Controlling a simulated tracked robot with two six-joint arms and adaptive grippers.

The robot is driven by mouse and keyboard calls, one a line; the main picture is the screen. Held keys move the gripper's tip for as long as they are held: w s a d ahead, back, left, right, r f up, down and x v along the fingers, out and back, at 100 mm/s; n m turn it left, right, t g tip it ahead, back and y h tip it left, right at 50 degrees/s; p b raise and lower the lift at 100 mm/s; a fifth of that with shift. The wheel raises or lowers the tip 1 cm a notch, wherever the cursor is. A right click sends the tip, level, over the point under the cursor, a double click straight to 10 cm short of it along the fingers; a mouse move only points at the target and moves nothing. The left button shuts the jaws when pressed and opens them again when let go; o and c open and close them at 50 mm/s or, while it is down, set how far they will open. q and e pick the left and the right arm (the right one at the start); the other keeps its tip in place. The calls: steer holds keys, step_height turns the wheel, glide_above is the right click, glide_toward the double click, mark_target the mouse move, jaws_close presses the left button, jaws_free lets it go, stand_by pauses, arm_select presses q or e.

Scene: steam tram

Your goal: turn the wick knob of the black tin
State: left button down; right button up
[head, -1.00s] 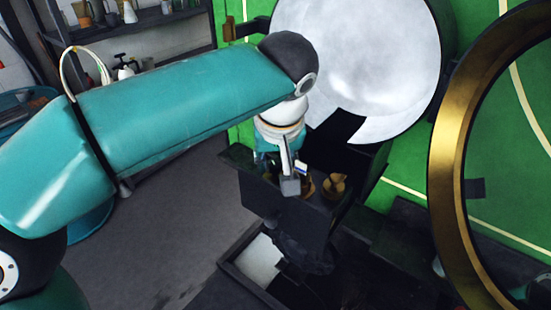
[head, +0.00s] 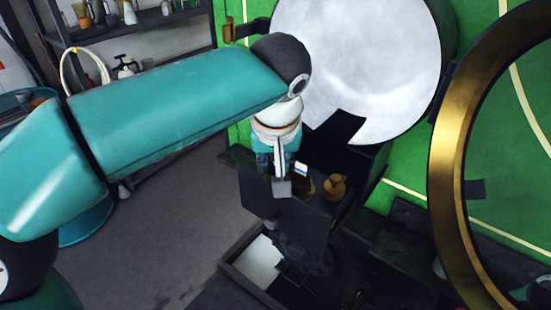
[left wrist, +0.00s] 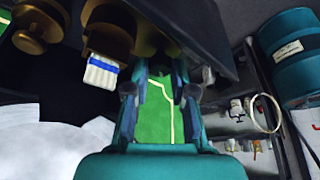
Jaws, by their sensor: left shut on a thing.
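The black tin (head: 282,215) is a dark box below the big round pale disc. Two brass fittings, one at the right (head: 333,186) and one nearer the middle (head: 305,187), stand at its top; both also show in the left wrist view, at the left (left wrist: 30,28) and beside it (left wrist: 108,30). My left gripper (head: 281,180) is at the tin's top edge, left of these fittings. In the left wrist view its fingers (left wrist: 162,68) are shut on a dark brownish part, likely the wick knob, mostly hidden in shadow. My right gripper is not in view.
A white-and-blue piece (left wrist: 98,74) hangs close beside my left fingers. The pale disc (head: 355,60) rises behind the tin. A brass ring (head: 450,150) stands at the right. A shelf (head: 130,22) is at upper left. Grey floor (head: 180,220) is clear.

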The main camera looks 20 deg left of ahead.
arm_select(q)
steer(key=shift+a+m+h, duration=0.1)
steer(key=shift+m+h, duration=0.4)
steer(key=shift+m, duration=0.5)
steer(key=m+h, duration=0.1)
steer(key=m, duration=0.1)
steer(key=shift+a+r+m, duration=0.1)
steer(key=shift+m, duration=0.3)
steer(key=m+h+p, duration=0.1)
steer(key=m, duration=0.2)
steer(key=shift+a, duration=0.1)
steer(key=shift+m+g+h+p, duration=0.3)
steer(key=shift+m+h+p, duration=0.25)
steer(key=shift+m, duration=0.85)
steer(key=c, duration=1.2)
jaws_free()
